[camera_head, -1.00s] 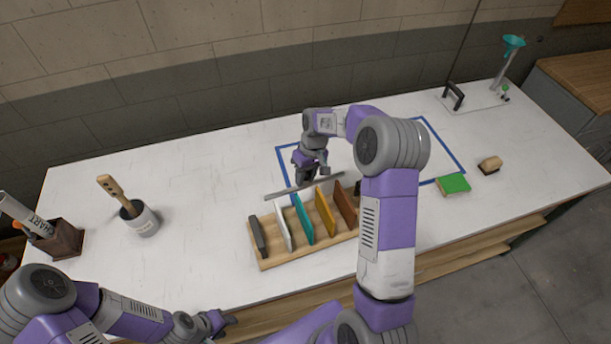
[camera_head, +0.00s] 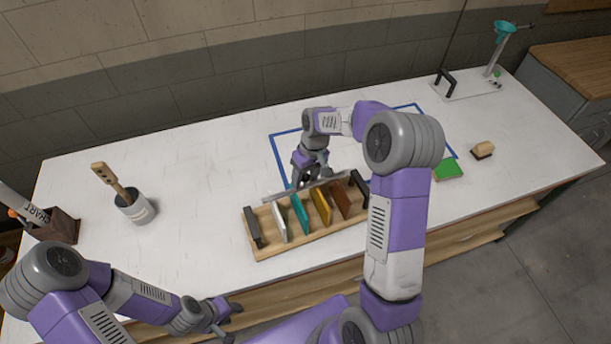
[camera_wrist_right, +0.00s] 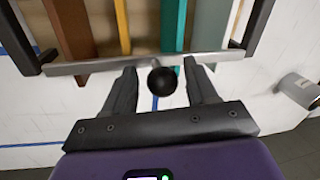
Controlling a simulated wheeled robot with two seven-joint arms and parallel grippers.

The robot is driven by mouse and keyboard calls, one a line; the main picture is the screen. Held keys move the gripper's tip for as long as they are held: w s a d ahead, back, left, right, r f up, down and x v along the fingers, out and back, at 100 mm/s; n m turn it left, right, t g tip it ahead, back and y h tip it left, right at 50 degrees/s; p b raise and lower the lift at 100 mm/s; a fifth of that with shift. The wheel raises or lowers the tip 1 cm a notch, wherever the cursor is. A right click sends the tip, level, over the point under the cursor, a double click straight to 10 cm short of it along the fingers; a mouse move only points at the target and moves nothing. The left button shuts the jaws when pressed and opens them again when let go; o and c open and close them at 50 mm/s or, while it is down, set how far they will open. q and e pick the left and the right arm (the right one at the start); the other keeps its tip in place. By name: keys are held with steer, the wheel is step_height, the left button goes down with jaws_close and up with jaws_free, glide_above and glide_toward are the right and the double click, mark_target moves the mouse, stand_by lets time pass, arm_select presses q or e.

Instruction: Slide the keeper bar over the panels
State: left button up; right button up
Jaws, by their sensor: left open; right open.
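The wooden rack (camera_head: 290,243) holds upright panels: white (camera_head: 279,222), teal (camera_head: 300,214), yellow (camera_head: 321,205) and brown (camera_head: 341,197), between dark end posts. The grey keeper bar (camera_head: 275,196) runs along the rack's far side; in the right wrist view the bar (camera_wrist_right: 98,65) spans between the black end posts, across the panels' ends. Its round black knob (camera_wrist_right: 163,80) faces my right gripper. My right gripper (camera_wrist_right: 162,75) is open, one finger on each side of the knob, with gaps showing. In the head view it (camera_head: 312,182) is behind the rack. My left gripper (camera_head: 228,318) is open and empty at the front edge.
A cup with a wooden-handled tool (camera_head: 134,208) and a chart holder (camera_head: 55,226) stand left. A green block (camera_head: 449,170), a brush (camera_head: 482,150) and a stand with a teal funnel (camera_head: 497,50) are right. Blue tape (camera_head: 282,158) marks the table behind the rack.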

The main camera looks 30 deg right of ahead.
mark_target(310, 183)
step_height(310, 183, up, 8)
steer(key=d, duration=0.1)
steer(key=shift+d+f, duration=0.25)
steer(key=shift+f, duration=0.1)
